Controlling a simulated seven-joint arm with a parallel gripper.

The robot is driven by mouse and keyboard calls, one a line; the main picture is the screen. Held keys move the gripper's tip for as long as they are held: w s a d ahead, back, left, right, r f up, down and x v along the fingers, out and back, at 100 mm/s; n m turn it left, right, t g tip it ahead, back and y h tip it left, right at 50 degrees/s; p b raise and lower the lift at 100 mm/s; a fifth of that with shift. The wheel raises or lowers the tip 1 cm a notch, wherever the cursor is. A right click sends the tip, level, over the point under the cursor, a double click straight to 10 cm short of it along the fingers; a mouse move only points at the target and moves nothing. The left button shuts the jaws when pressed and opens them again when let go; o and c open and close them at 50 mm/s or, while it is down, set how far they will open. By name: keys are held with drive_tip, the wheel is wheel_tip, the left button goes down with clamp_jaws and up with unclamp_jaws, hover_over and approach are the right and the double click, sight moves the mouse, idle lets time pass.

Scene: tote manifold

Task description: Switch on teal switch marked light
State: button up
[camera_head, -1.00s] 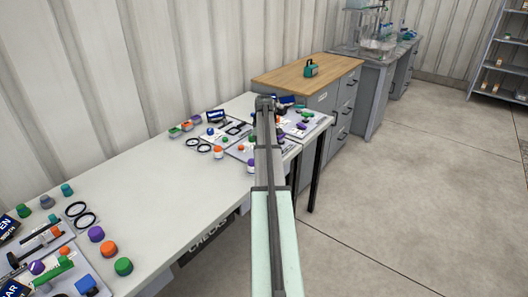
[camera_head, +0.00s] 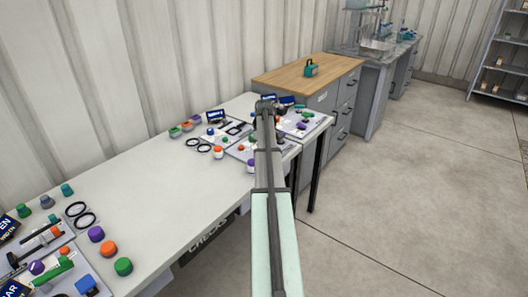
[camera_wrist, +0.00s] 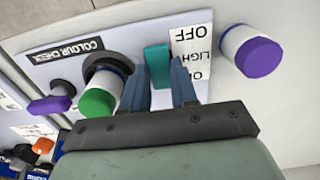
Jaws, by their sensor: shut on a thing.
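The teal switch (camera_wrist: 157,58) shows in the wrist view as a small lever on a grey panel (camera_wrist: 50,72). A white label (camera_wrist: 192,48) beside it reads OFF, LIGHT and ON, upside down in the picture, partly covered by a finger. My gripper (camera_wrist: 159,70) has its two blue-grey fingers on either side of the switch and is shut on it. I cannot tell the switch's exact setting. In the head view my own arm hides the switch and the fingertips.
In the wrist view a green-capped knob (camera_wrist: 98,98) stands close left of the fingers, with a purple knob (camera_wrist: 48,105) beyond. A purple-capped container (camera_wrist: 250,55) stands at right. The long white table (camera_head: 170,190) is clear in its middle.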

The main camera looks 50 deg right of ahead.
clamp_jaws()
drive_tip(key=shift+w+g, duration=0.35)
drive_tip(key=shift+g, duration=0.85)
drive_tip(key=o, duration=0.8)
unclamp_jaws()
drive_tip(key=v, duration=1.3)
drive_tip(key=shift+w+r, duration=0.1)
drive_tip(key=shift+r, duration=0.3)
